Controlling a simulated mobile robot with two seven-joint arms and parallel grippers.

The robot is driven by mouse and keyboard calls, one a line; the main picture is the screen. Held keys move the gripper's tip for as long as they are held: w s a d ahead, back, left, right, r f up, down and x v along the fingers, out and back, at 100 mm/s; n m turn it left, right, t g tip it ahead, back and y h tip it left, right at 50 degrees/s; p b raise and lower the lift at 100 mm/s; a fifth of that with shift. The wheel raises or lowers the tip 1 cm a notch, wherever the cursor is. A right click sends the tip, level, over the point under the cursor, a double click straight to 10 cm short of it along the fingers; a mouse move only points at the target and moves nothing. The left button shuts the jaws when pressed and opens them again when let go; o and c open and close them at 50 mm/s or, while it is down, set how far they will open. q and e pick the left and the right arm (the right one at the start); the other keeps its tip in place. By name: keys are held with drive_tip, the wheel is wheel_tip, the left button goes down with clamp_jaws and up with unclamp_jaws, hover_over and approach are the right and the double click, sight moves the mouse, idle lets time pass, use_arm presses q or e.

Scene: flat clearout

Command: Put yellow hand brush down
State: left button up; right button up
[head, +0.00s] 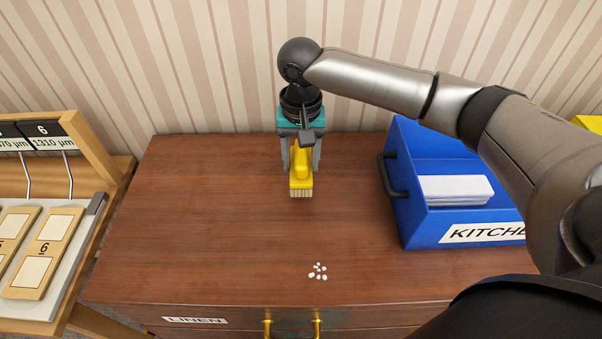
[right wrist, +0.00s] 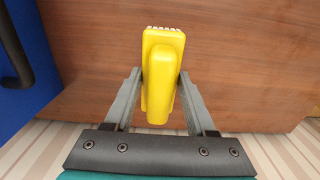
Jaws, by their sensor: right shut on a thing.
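The yellow hand brush (head: 301,175) is at the back middle of the wooden dresser top (head: 210,210), its pale bristles facing the front. My right gripper (head: 301,158) comes down from above and is shut on the brush. In the right wrist view the brush (right wrist: 161,75) sits between the two grey fingers (right wrist: 160,100). I cannot tell whether the brush touches the wood or hangs just above it. My left gripper is not in view.
A blue crate (head: 415,215) labelled KITCHEN, with white items (head: 455,190) inside, stands at the right. Several small white pellets (head: 318,271) lie near the front edge. A wooden rack (head: 85,215) stands at the left. The left part of the dresser top is clear.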

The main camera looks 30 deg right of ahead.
sight(301, 152)
wheel_tip(301, 152, down, 4)
drive_tip(key=shift+f+b, duration=0.1)
drive_tip(key=shift+b, duration=0.3)
drive_tip(key=o, duration=1.2)
drive_tip(key=shift+r, duration=0.2)
wheel_tip(301, 152, up, 12)
drive_tip(key=p, duration=0.3)
